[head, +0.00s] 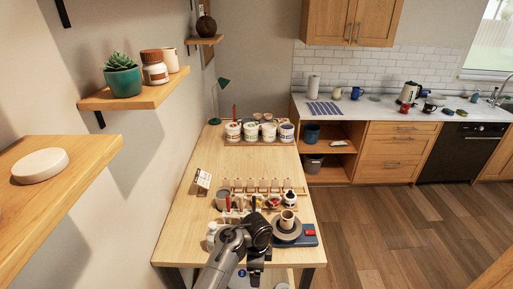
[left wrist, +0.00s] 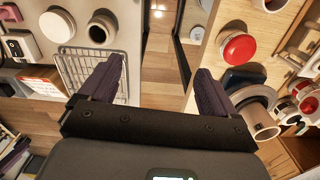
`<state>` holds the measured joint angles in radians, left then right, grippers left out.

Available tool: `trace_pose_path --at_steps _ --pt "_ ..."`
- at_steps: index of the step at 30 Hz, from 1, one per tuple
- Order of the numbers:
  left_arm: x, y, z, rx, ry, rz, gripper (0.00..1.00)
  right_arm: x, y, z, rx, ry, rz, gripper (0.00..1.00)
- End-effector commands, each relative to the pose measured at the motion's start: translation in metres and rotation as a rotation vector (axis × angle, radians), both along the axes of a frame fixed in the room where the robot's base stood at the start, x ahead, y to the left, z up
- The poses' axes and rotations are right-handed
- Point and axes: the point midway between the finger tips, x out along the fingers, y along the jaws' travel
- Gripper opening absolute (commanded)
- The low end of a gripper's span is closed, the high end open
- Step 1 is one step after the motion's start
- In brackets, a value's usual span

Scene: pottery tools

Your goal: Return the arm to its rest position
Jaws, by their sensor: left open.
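My left arm reaches in at the bottom of the head view, over the near edge of the wooden table (head: 261,169). Its gripper (head: 255,277) hangs at that edge, partly hidden by the arm. In the left wrist view my left gripper (left wrist: 156,78) is open, its dark fingers well apart. Nothing is between them but wooden floor far below. My right gripper is not in view.
Near the arm are a round stand (head: 287,236) with a cup (head: 287,218), a blue box (head: 309,240) and a tool rack. The wrist view shows a red-topped round item (left wrist: 238,47) and a wire rack (left wrist: 77,72). Mid-table is clear.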

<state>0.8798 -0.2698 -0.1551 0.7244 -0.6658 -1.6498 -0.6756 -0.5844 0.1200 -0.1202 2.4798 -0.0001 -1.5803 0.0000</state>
Motion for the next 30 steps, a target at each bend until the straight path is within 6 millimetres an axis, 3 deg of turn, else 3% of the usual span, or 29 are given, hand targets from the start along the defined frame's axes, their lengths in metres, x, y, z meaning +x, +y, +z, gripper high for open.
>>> trace_pose_path --at_steps 11,17,23,30 --pt "-0.026 0.039 -0.022 -0.051 -0.028 0.278 0.91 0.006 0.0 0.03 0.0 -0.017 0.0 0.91" --pt "-0.06 0.074 -0.032 -0.078 -0.053 0.498 0.91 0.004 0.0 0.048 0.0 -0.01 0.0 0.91" --pt "-0.13 0.129 -0.026 -0.108 -0.102 0.816 0.91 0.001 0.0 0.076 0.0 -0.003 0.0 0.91" --pt "-0.232 0.184 0.022 -0.15 -0.173 1.156 0.91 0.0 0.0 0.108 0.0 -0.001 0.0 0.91"
